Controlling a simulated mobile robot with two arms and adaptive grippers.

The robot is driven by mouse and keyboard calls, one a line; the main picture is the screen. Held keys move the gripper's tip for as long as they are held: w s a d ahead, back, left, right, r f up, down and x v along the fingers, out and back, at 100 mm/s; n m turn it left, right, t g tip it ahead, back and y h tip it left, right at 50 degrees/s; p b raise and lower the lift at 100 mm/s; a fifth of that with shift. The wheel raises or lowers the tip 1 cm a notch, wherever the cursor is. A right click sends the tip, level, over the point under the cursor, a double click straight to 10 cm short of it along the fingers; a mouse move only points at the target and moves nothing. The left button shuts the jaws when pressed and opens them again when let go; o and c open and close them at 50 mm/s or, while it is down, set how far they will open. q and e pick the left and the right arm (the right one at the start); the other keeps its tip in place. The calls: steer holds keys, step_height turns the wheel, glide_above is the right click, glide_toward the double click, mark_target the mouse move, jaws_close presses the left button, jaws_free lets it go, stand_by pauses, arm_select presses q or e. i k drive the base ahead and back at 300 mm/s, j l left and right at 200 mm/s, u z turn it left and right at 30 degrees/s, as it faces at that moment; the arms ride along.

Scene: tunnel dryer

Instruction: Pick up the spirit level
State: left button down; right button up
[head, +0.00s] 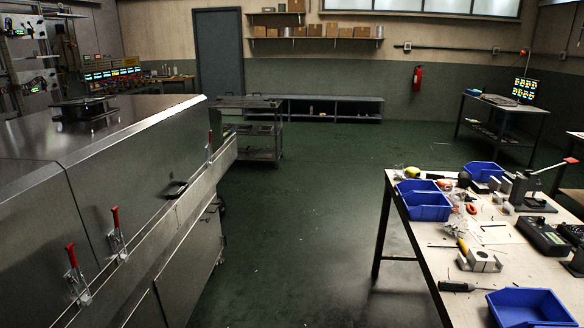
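I cannot pick out a spirit level for certain in the head view. The workbench (425,247) at the right carries many small tools and parts, several of them too small to identify. Among them are a small yellow item (411,172) near its far left corner and a yellow-handled tool (462,244) near the middle. A dark-handled tool (458,287) lies near the bench's left edge. Neither of my grippers shows in this view.
A large steel machine (130,170) with red-handled clamps fills the left side. Blue bins (425,205) and a lever press (530,190) stand on the workbench. A metal cart (260,135) stands beyond the machine. The green floor (320,210) between machine and workbench is clear.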

mark_target(228, 135)
steer(key=i+u, duration=0.1)
steer(key=i, duration=0.8)
steer(key=i+l+u, duration=0.1)
steer(key=i, duration=0.85)
steer(key=i+l+u, duration=0.35)
steer(key=i, duration=0.25)
steer(key=i+l+u, duration=0.35)
steer(key=i, duration=0.2)
steer(key=i+l+z, duration=0.25)
steer(key=i, duration=0.3)
steer(key=i+z, duration=0.3)
steer(key=i, duration=0.25)
steer(key=i+l+u, duration=0.1)
steer(key=i, duration=0.4)
steer(key=i+l+u, duration=0.1)
steer(key=i, duration=0.45)
steer(key=i+l+u, duration=0.1)
steer(key=i, duration=0.4)
